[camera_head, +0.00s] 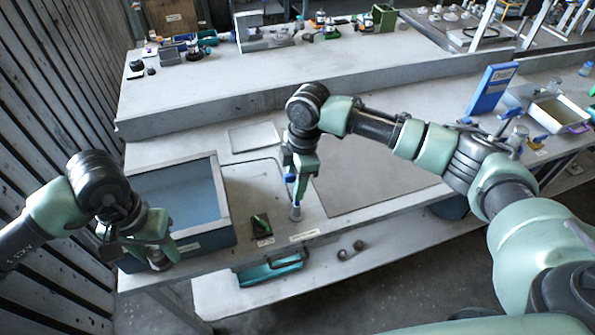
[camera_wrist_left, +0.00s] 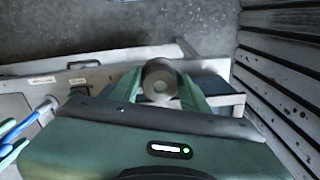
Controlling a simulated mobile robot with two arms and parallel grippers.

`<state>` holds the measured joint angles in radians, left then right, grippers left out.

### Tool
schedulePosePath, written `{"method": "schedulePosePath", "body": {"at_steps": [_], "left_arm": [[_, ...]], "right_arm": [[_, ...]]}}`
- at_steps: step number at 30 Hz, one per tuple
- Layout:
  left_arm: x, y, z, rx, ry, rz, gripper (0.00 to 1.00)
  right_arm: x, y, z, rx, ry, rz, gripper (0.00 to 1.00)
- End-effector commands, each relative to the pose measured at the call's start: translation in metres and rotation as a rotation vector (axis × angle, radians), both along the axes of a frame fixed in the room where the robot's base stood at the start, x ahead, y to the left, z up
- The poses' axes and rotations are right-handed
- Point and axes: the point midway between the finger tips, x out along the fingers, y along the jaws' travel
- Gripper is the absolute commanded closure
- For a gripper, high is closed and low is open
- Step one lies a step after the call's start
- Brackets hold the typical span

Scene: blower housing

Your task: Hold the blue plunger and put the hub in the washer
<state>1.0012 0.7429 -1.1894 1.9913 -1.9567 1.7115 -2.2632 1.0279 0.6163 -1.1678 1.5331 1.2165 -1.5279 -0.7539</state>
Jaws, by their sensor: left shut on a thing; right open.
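My left gripper (camera_head: 158,258) is shut on a grey round hub, in front of the washer, a dark-walled basin with a blue inside (camera_head: 180,195). In the left wrist view the hub (camera_wrist_left: 160,83) shows its end face with a centre hole, between the green fingers. My right gripper (camera_head: 297,185) is open, pointing down over the front of the bench. The blue plunger (camera_head: 290,178) shows at its fingers, with a grey foot (camera_head: 295,213) below; in the left wrist view it is a blue rod (camera_wrist_left: 18,129). Contact between fingers and plunger cannot be told.
A teal tray (camera_head: 270,270) sits on the lower shelf. A slatted wall (camera_head: 60,100) bounds the left. A blue box file (camera_head: 492,88) stands at the right.

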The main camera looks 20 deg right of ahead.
Motion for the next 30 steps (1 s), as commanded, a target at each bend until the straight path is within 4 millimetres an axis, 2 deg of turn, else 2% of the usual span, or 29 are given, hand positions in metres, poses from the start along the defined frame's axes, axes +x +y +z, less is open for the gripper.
{"method": "schedulePosePath", "body": {"at_steps": [10,11,15,22,30], "left_arm": [[0.0,0.0,0.0,0.0,-0.001,0.0,1.0],[0.0,0.0,0.0,0.0,-0.001,0.0,1.0],[0.0,0.0,0.0,0.0,-0.001,0.0,1.0],[0.0,0.0,0.0,0.0,-0.001,0.0,1.0],[0.0,0.0,0.0,0.0,-0.001,0.0,1.0]], "right_arm": [[0.0,0.001,-0.005,-0.001,0.0,0.0,0.6],[0.0,0.001,-0.005,-0.001,0.0,0.0,0.63],[0.0,0.0,-0.005,-0.001,0.0,0.0,1.0],[0.0,0.0,-0.006,-0.001,0.0,0.0,1.0],[0.0,0.0,-0.017,-0.001,0.001,-0.001,1.0]]}}
